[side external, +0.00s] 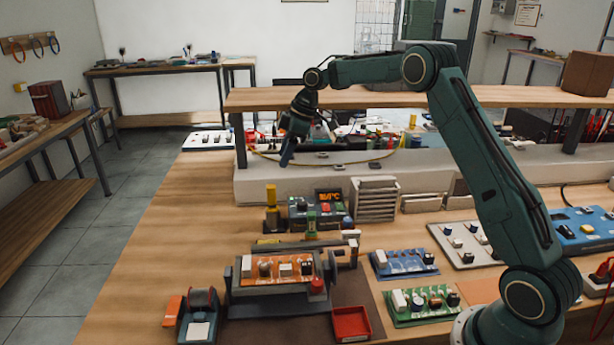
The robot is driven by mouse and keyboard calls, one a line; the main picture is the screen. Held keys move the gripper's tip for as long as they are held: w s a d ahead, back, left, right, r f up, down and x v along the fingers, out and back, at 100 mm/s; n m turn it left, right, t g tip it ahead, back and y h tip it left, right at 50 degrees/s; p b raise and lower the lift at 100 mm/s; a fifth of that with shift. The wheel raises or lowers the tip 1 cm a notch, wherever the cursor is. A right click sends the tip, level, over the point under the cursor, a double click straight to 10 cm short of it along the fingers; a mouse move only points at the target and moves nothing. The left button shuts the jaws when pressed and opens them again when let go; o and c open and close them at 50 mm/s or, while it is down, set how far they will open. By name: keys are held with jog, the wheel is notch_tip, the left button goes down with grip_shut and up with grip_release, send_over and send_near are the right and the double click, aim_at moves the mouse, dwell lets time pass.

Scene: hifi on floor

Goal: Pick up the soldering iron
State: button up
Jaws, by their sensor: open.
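My gripper (287,160) hangs above the back of the workbench, in front of the long shelf, with its fingers pointing down. It is open, and I see nothing held in it. A soldering station (303,212) with a lit orange display stands on the bench below and nearer the camera. A yellow-topped upright tool (271,203) stands in a dark base just left of the station; it may be the soldering iron, but I cannot tell for sure. My gripper is well above it and apart from it.
A board holder with an orange circuit board (278,268) stands in front of the station. A blue board (404,263), a green board (424,304) and a red tray (351,323) lie to its right. A raised shelf (400,97) spans the back. The bench's left side (165,230) is clear.

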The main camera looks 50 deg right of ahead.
aim_at(272, 186)
jog(key=shift+x, duration=4.35)
jog(key=shift+f, duration=0.1)
jog(key=shift+x, duration=2.45)
jog(key=shift+s+a, duration=0.15)
jog(key=shift+s, duration=0.05)
jog(key=c, duration=1)
